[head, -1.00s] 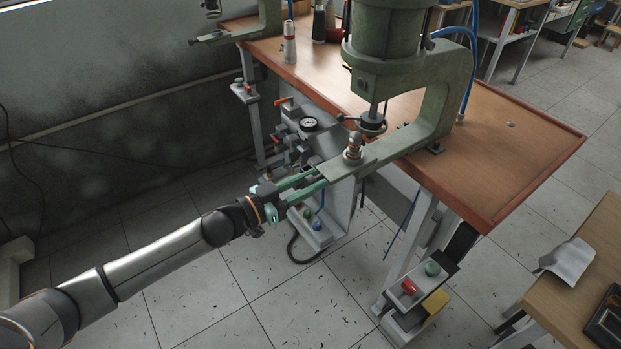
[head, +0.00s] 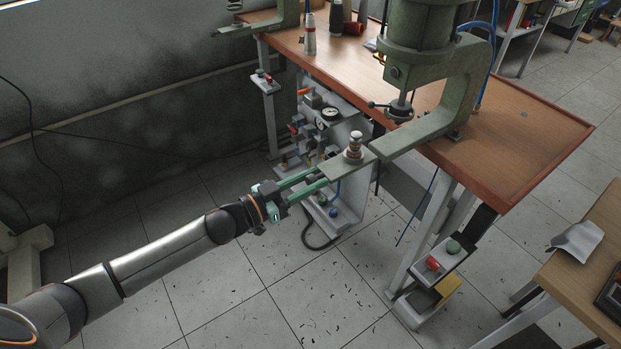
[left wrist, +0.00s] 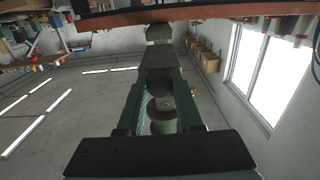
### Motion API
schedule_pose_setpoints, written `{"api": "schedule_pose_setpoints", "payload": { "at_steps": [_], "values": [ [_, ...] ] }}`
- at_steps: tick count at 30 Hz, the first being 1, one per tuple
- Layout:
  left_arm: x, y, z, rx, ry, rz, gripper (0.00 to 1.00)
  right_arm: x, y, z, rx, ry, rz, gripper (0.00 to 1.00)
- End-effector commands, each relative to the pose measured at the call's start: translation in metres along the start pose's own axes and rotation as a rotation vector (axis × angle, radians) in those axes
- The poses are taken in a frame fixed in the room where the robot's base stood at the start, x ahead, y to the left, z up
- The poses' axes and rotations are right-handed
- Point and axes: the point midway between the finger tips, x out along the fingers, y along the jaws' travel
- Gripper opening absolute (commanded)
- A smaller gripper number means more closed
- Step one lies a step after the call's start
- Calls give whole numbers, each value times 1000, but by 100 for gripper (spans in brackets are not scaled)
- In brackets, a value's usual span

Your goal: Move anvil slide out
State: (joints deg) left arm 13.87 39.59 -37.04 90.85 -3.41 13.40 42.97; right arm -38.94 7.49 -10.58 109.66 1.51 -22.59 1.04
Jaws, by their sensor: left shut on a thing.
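The anvil slide (head: 338,172) is a flat grey-green plate with a small stacked metal anvil (head: 354,148) standing upright on it. My left gripper (head: 317,181) has its two long green fingers shut on the near end of the slide. The slide sticks out in front of the green press frame (head: 412,138), with a narrow gap between its far end and the frame arm. In the left wrist view the two fingers (left wrist: 162,92) reach toward the slide (left wrist: 151,62), with round parts partly hidden between them. My right gripper is not in view.
The press stands on a brown wooden bench (head: 530,120). A second table (head: 590,262) stands at lower right. The tiled floor in front of the bench is mostly free.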

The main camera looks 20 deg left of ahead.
Motion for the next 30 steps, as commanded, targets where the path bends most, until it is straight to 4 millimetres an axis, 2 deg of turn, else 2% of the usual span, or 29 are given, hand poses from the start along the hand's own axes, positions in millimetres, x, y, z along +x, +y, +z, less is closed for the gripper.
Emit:
{"api": "schedule_pose_setpoints", "payload": {
  "at_steps": [8, 9, 16, 25, 30],
  "values": [
    [0, 0, 0, 0, 1, 1, 0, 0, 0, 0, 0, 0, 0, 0],
    [0, 0, 0, 0, 1, 1, 38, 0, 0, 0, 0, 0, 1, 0],
    [0, 0, 0, 0, 1, 0, 63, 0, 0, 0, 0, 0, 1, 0],
    [-2, 0, 0, 0, 0, 0, 64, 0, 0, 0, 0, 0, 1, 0],
    [-19, 0, 2, -2, -2, -1, 64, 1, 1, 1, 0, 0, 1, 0]
  ]
}}
